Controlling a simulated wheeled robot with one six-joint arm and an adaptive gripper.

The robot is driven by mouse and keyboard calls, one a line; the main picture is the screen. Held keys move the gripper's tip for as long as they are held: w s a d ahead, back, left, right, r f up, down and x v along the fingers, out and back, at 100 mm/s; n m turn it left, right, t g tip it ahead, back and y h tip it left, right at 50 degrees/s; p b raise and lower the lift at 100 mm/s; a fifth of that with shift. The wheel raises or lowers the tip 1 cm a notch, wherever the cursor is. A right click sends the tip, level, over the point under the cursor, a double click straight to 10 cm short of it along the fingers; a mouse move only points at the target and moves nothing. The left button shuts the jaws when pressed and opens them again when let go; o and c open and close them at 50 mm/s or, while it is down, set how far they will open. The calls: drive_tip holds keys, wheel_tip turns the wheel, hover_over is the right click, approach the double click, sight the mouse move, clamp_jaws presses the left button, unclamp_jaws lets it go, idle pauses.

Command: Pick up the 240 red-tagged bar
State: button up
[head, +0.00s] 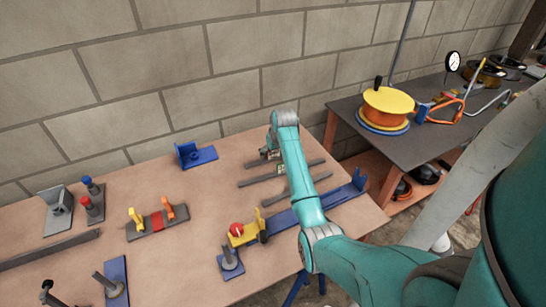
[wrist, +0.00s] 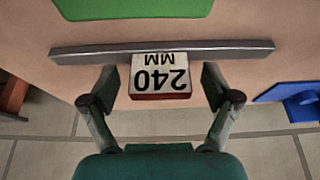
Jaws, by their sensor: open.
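The 240 bar (wrist: 225,46) is a grey strip lying across the wrist view. Its white tag (wrist: 160,76), with a red edge, reads "240 MM" upside down. My gripper (wrist: 160,80) is open, one finger on each side of the tag, with a gap on both sides. Nothing is held. In the head view my gripper (head: 268,156) is low over the back of the table, among several grey bars (head: 310,169). It partly hides the bars there, and no tag can be read.
A blue bracket (head: 197,156) stands left of my gripper and also shows in the wrist view (wrist: 298,98). A green flat piece (wrist: 130,8) is at the wrist view's top. The block wall (head: 240,50) is close behind. A long blue fixture (head: 318,208) lies in front on the table.

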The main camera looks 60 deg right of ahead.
drive_tip(key=c, duration=1.5)
drive_tip(key=shift+r, duration=0.1)
